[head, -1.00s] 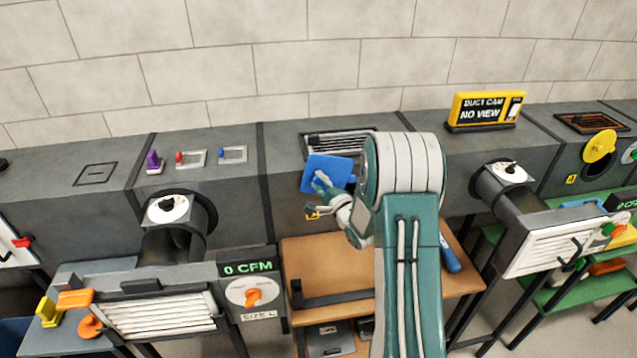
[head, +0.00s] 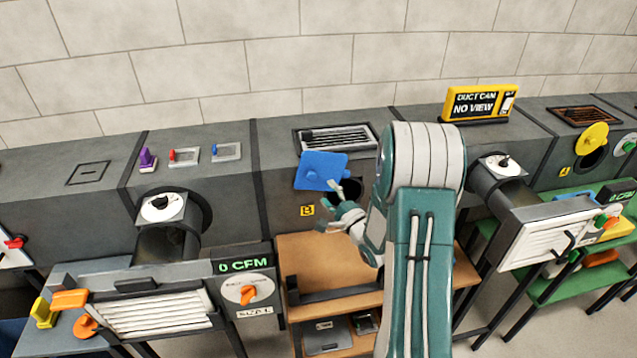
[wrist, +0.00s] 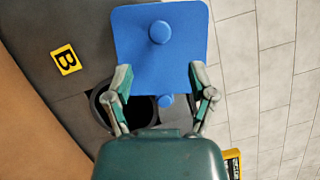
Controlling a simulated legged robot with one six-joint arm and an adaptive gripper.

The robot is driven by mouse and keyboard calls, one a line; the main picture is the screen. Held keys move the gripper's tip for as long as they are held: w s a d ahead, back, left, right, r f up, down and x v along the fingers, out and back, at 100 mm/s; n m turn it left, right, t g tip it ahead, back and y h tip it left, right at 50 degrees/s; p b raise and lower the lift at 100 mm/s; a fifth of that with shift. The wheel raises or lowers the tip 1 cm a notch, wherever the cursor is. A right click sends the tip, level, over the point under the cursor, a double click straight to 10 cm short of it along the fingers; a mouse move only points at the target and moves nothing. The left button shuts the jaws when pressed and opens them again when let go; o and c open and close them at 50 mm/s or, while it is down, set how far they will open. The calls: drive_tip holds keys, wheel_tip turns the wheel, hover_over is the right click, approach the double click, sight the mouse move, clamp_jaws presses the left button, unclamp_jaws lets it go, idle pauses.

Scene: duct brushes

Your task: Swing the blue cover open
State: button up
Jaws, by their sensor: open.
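The blue cover (head: 321,170) is a flat plate with a round knob on the front of the grey duct, above the yellow B label (head: 307,210). It sits up and left of a dark round opening (head: 352,188), which is partly uncovered. In the wrist view the cover (wrist: 160,30) lies ahead of the fingers, with the opening (wrist: 140,112) below it. A smaller blue knob (wrist: 166,100) shows between the fingers. My gripper (head: 345,198) is open just below and right of the cover. I cannot tell whether a fingertip touches it.
A grille (head: 336,138) is set in the duct top. A wooden bench (head: 310,262) stands below the opening. A yellow "NO VIEW" display (head: 480,103) stands on the duct to the right. A louvred unit with a CFM readout (head: 243,265) stands at left.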

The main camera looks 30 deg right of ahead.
drive_tip(key=s, duration=0.4)
drive_tip(key=shift+s+d+f, duration=0.3)
drive_tip(key=shift+s+d, duration=0.05)
drive_tip(key=shift+s, duration=0.05)
drive_tip(key=s+a+r+n+g+h, duration=0.3)
drive_tip(key=a+r+n+g+h, duration=0.3)
drive_tip(key=r+n, duration=0.5)
drive_tip(key=s+a+r+n+g+y, duration=0.1)
drive_tip(key=s+a+r+n+g, duration=0.1)
drive_tip(key=s+a, duration=0.4)
drive_tip(key=s+a+r+n+g+y, duration=0.2)
drive_tip(key=s+a+n+g, duration=0.3)
drive_tip(key=s, duration=1.1)
drive_tip(key=shift+a+r+n+y, duration=0.3)
drive_tip(key=shift+a+n, duration=0.15)
drive_tip(key=shift+n, duration=0.35)
drive_tip(key=shift+c, duration=0.9)
drive_tip(key=shift+d, duration=0.1)
